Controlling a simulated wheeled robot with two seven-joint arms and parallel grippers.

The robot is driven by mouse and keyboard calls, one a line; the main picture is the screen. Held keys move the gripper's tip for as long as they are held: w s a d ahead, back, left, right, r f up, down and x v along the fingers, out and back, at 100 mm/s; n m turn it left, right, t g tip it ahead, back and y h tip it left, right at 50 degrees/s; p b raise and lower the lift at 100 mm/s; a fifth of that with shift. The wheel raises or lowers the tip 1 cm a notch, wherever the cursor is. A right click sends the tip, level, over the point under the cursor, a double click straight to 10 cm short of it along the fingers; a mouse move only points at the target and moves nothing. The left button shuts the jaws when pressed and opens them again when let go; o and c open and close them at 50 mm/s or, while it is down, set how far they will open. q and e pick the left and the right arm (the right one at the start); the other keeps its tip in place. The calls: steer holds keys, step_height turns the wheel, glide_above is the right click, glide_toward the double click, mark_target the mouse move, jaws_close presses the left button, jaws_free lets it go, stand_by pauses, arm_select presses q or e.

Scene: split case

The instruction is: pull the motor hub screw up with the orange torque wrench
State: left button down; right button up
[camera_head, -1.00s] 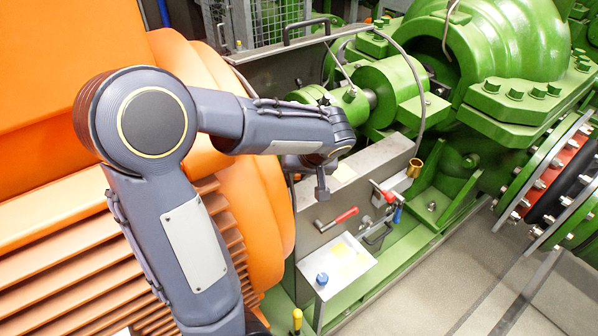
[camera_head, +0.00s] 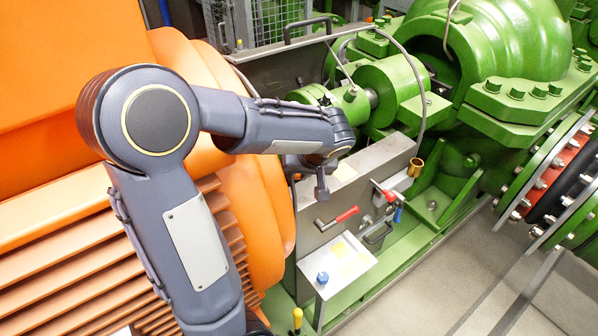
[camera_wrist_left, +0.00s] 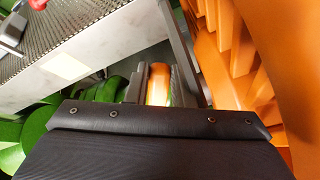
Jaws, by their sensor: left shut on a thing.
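My left arm reaches in from the left in the head view, between the orange motor (camera_head: 262,215) and the metal guard. Its wrist hides most of the left gripper there. In the left wrist view my left gripper (camera_wrist_left: 158,75) is shut on an orange cylindrical piece, the torque wrench (camera_wrist_left: 159,88), with a dark finger on each side. Only a short length of the wrench shows above the dark gripper housing. The motor hub screw and the wrench's working end are hidden, so I cannot tell whether they touch. My right gripper is in neither view.
The metal guard (camera_head: 372,165) stands close to the right of my wrist, with a red-handled lever (camera_head: 338,217) on its front. A small box with a blue knob (camera_head: 322,278) sits below. Green pump machinery (camera_head: 510,45) fills the right. Motor fins are close in the left wrist view.

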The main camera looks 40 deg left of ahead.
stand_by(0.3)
arm_select(q)
steer(key=c, duration=1.2)
jaws_free()
steer(key=shift+o, duration=0.2)
steer(key=v, duration=0.7)
steer(key=shift+d+r, duration=0.15)
steer(key=shift+r, duration=0.2)
